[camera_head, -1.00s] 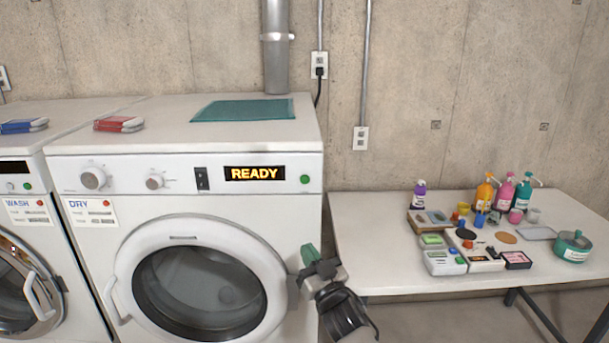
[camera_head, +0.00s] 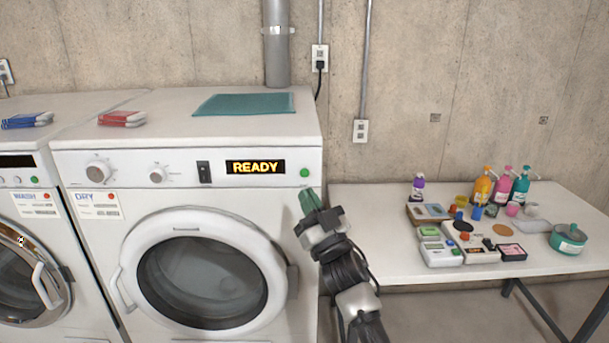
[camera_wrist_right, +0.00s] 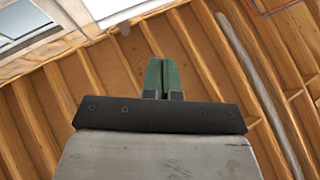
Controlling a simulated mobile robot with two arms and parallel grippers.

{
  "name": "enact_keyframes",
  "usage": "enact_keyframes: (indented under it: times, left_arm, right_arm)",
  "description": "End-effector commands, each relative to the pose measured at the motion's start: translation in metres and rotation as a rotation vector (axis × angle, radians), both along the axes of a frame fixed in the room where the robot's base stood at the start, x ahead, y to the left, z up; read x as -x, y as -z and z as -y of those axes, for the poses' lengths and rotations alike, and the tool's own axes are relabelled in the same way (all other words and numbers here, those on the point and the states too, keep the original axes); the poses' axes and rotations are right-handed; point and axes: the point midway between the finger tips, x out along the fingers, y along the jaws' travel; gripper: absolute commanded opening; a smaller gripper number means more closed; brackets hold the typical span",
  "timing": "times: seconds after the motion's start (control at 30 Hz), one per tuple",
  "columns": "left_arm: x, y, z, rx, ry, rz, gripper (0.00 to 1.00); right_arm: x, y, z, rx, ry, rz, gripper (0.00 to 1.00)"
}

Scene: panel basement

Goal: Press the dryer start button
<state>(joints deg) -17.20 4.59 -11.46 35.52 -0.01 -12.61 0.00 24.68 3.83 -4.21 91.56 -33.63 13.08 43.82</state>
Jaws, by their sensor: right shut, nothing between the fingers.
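The dryer (camera_head: 120,172) is a white front-loader with a "DRY" label. Its panel has two knobs, a black rocker switch (camera_head: 204,172), a display (camera_head: 255,167) reading "READY" and a small round green button (camera_head: 305,173) at the right end. My right gripper (camera_head: 309,198) has green fingertips pointing up, a little below the green button. I cannot tell how far it stands from the panel. In the right wrist view its green fingers (camera_wrist_right: 162,76) are together with nothing between them. My left gripper is not in view.
A washer (camera_head: 20,170) stands left of the dryer. A teal cloth (camera_head: 246,103) and a red-and-white packet (camera_head: 122,118) lie on the dryer top. To the right, a white table (camera_head: 385,262) holds bottles, boxes and a teal pot (camera_head: 569,240). The dryer's round door (camera_head: 200,217) is shut.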

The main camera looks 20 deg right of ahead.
Motion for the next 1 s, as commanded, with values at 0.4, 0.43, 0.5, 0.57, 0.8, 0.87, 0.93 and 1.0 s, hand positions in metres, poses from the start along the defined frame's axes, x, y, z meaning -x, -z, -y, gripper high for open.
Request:
enact_keyframes:
  times: [0.4, 0.43, 0.5, 0.57, 0.8, 0.87, 0.93, 1.0]
  left_arm:
    - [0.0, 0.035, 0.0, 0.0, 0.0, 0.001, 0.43]
    - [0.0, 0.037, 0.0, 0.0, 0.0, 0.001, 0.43]
    - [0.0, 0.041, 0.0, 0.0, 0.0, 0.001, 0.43]
    - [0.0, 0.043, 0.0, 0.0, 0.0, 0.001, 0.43]
    - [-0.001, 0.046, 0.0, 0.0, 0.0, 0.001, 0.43]
    - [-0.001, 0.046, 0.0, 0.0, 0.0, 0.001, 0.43]
    - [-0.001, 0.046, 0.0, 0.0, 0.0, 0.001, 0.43]
    - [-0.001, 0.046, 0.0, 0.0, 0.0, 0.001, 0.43]
  right_arm:
    - [-0.054, 0.002, 0.016, 0.001, 0.001, 0.002, 0.0]
    - [-0.058, 0.003, 0.017, 0.001, 0.001, 0.001, 0.0]
    - [-0.065, 0.003, 0.019, 0.001, 0.001, 0.001, 0.0]
    - [-0.069, 0.002, 0.02, 0.001, 0.001, 0.001, 0.0]
    - [-0.078, 0.0, 0.023, 0.0, 0.001, 0.0, 0.0]
    - [-0.078, 0.0, 0.023, 0.0, 0.001, 0.0, 0.0]
    - [-0.078, 0.0, 0.023, 0.001, 0.001, 0.0, 0.0]
    - [-0.078, 0.0, 0.023, 0.001, 0.001, 0.0, 0.0]
